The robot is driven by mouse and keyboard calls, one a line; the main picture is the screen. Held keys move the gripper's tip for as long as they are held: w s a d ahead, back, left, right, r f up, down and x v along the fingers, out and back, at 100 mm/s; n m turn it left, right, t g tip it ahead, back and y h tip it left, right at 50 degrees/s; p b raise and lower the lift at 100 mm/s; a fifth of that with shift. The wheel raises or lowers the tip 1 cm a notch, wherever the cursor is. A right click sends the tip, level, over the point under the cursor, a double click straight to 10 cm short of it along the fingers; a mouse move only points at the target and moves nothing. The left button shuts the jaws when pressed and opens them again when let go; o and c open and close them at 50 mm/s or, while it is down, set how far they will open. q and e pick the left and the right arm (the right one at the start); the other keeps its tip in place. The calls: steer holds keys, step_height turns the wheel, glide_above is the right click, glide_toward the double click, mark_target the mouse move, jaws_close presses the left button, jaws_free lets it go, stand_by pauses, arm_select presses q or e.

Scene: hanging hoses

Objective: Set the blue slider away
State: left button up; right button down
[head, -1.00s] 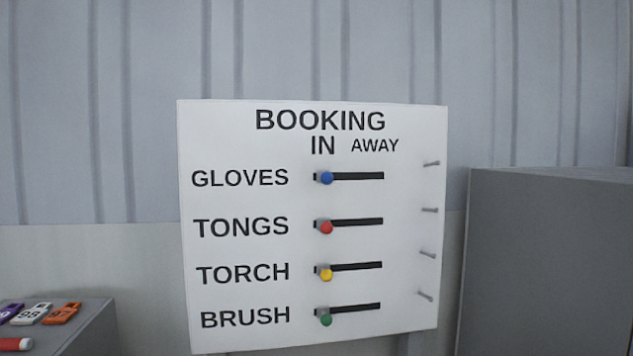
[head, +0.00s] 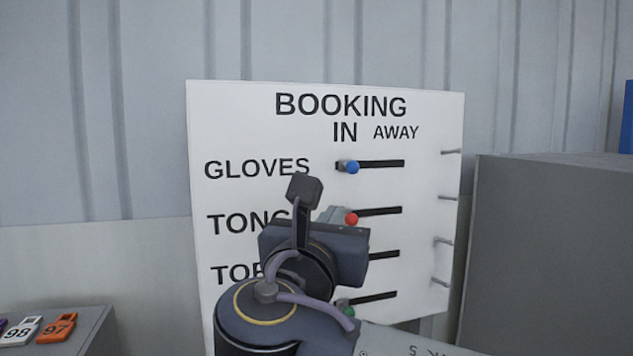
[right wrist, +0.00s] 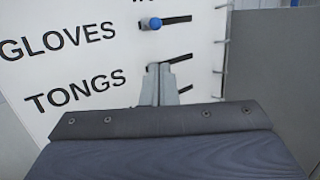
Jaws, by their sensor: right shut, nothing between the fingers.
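The white booking board (head: 430,105) has labelled rows with dark slots running from IN to AWAY. The blue slider (head: 352,167) is at the left, IN end of the GLOVES slot; it also shows at the top of the right wrist view (right wrist: 155,24). My right gripper (head: 335,213) is in front of the board, below and slightly left of the blue slider, beside the red slider (head: 351,218) in the head view. Its fingers (right wrist: 158,70) are shut and empty, apart from the blue slider. They hide the red slider in the right wrist view. My left gripper is not in view.
The green slider (head: 345,312) is partly hidden by my arm; the yellow one is hidden. Several pegs (head: 448,198) stick out along the board's right edge. A grey cabinet (head: 560,240) stands right. Tags (head: 58,327) lie on a surface at lower left.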

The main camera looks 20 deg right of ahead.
mark_target(352, 170)
steer(key=shift+a+r, duration=0.5)
steer(key=shift+r, duration=0.1)
steer(key=shift+d, duration=0.1)
steer(key=p+x, duration=0.1)
steer(key=x, duration=0.3)
steer(key=p+x, duration=0.1)
steer(key=x, duration=0.3)
steer(key=p+x, duration=0.1)
steer(key=x, duration=0.4)
steer(key=shift+r+p, duration=0.25)
steer(key=shift+p, duration=0.05)
steer(key=shift+w+d, duration=0.15)
steer(key=shift+w, duration=0.25)
steer(key=d, duration=1.1)
steer(key=shift+s+d, duration=0.3)
steer(key=shift+s, duration=0.1)
